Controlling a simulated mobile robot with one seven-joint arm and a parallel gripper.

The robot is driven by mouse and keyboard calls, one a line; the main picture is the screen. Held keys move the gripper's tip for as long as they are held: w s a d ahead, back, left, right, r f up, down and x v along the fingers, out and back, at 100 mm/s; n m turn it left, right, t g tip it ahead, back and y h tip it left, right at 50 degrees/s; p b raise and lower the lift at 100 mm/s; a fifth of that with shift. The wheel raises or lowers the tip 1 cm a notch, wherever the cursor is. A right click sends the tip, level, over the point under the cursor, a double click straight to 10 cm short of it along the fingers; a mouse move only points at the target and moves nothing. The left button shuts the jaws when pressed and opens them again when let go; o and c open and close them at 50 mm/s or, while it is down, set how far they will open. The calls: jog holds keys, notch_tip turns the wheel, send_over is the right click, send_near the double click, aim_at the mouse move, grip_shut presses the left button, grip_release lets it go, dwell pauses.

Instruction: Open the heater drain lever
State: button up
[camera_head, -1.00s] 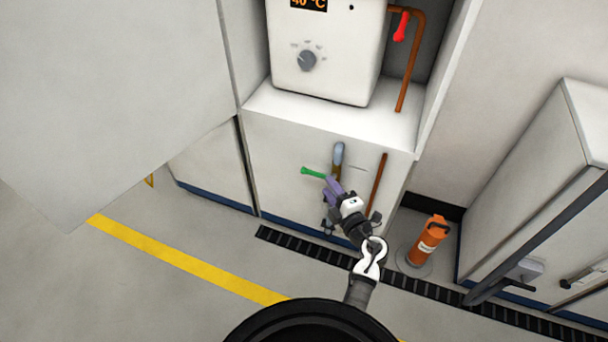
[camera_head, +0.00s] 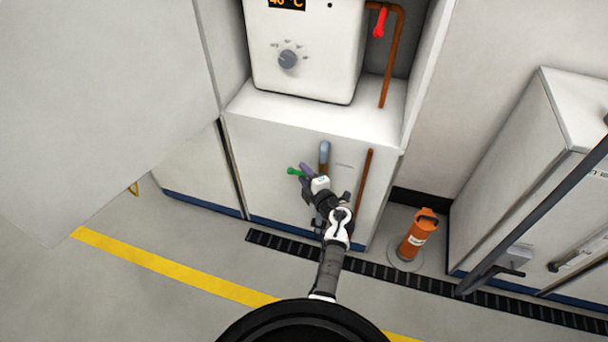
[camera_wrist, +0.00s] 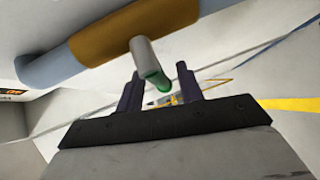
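The drain lever (camera_head: 294,171) has a green handle pointing left from a grey and brass pipe (camera_head: 324,154) on the white cabinet front under the heater. In the wrist view the lever (camera_wrist: 147,60) shows as a grey stem with a green end, coming off the brass valve body (camera_wrist: 110,38). My gripper (camera_head: 305,172) is at the lever, its purple fingers covering part of it in the head view. In the wrist view my gripper (camera_wrist: 160,88) is open, fingers apart, with the green end appearing between them. I cannot tell whether either finger touches it.
The heater (camera_head: 305,50) sits on a ledge above, with a red lever (camera_head: 379,23) on a copper pipe. A vertical copper pipe (camera_head: 364,185) is right of my gripper. An orange canister (camera_head: 418,236) stands on the floor at right. A black grate (camera_head: 400,277) runs along the floor.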

jog(key=shift+w+a, duration=0.15)
jog(key=shift+w, duration=0.15)
grip_shut()
